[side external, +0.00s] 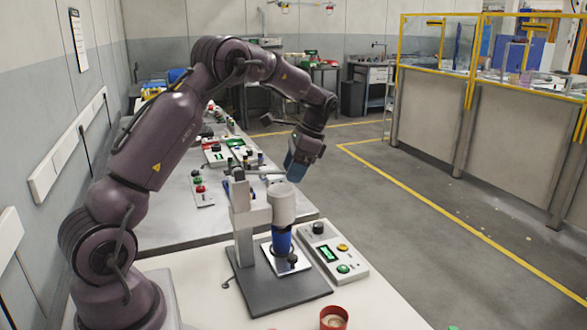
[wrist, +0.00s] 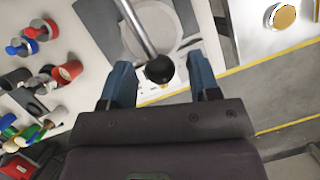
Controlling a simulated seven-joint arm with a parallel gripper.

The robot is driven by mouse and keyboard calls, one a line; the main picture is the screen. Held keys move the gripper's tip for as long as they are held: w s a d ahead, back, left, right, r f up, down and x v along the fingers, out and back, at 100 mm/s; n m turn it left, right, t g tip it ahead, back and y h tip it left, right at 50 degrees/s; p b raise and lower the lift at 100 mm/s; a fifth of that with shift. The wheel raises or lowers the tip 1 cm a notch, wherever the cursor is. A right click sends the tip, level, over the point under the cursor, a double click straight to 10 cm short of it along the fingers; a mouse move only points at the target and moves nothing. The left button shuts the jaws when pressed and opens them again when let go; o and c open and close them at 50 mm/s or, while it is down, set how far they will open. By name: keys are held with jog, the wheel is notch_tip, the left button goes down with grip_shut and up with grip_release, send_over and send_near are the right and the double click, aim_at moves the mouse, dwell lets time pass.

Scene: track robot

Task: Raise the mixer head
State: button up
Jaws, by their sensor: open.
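The mixer stands on a dark base plate (side external: 278,287) in the side external view, with a light grey column (side external: 246,235) and a pale cylindrical mixer head (side external: 282,206). The head is down, just above a blue container (side external: 282,241). A metal lever (wrist: 138,27) with a black ball knob (wrist: 159,69) shows in the wrist view. My gripper (side external: 295,172) is above and just behind the head. Its blue fingers are open, one on each side of the knob in the wrist view (wrist: 160,76); contact cannot be told.
A control box (side external: 333,252) with a green display and buttons stands right of the mixer. A red cup (side external: 333,318) is at the front table edge. Bottles and button boxes (side external: 201,187) stand on the table behind. Open floor lies to the right.

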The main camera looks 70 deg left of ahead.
jog(key=shift+c, duration=0.2)
grip_shut()
jog(key=shift+r, duration=0.1)
jog(key=shift+r+t, duration=0.8)
jog(key=r+t, duration=0.2)
jog(key=s+r+t, duration=0.1)
jog(key=r+t, duration=0.1)
jog(key=r, duration=0.1)
jog(key=shift+s, duration=0.2)
jog(key=shift+s+r+t, duration=0.25)
jog(key=shift+r+t, duration=0.25)
jog(key=shift+t, duration=0.2)
jog(key=shift+s+r, duration=0.4)
jog(key=shift+r, duration=0.15)
